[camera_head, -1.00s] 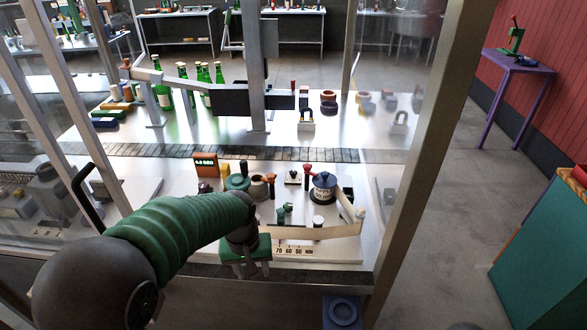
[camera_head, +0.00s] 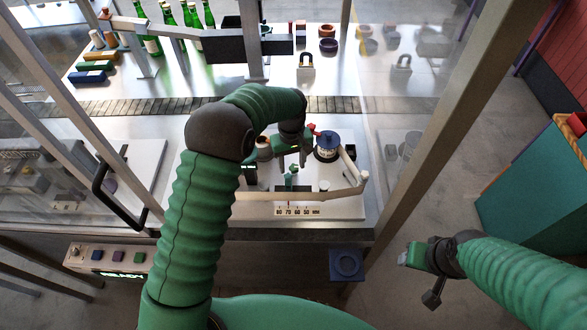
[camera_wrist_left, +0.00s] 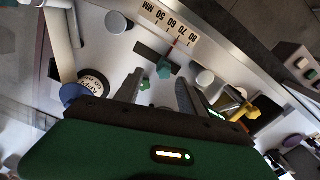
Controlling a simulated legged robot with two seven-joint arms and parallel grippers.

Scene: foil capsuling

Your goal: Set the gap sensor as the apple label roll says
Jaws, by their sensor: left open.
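The apple label roll (camera_head: 326,147) has a blue top and a printed white side, and stands on the white panel. It also shows in the left wrist view (camera_wrist_left: 88,87), its print too small to read surely. The gap sensor (camera_head: 290,179) has a green knob (camera_wrist_left: 164,70) at a dark slot beside the millimetre scale (camera_head: 298,211). In the wrist view its red pointer seems near 70 on the scale (camera_wrist_left: 170,24). My left gripper (camera_head: 300,160) is open and empty above the panel, its fingers (camera_wrist_left: 158,92) short of the knob. My right gripper (camera_head: 422,258) hangs right of the bench; its jaws are unclear.
A yellow part (camera_wrist_left: 240,110) lies right of my left fingers. Metal frame posts (camera_head: 448,120) and glass flank the bench. A button box (camera_head: 108,258) and blue pad (camera_head: 346,264) sit at the front.

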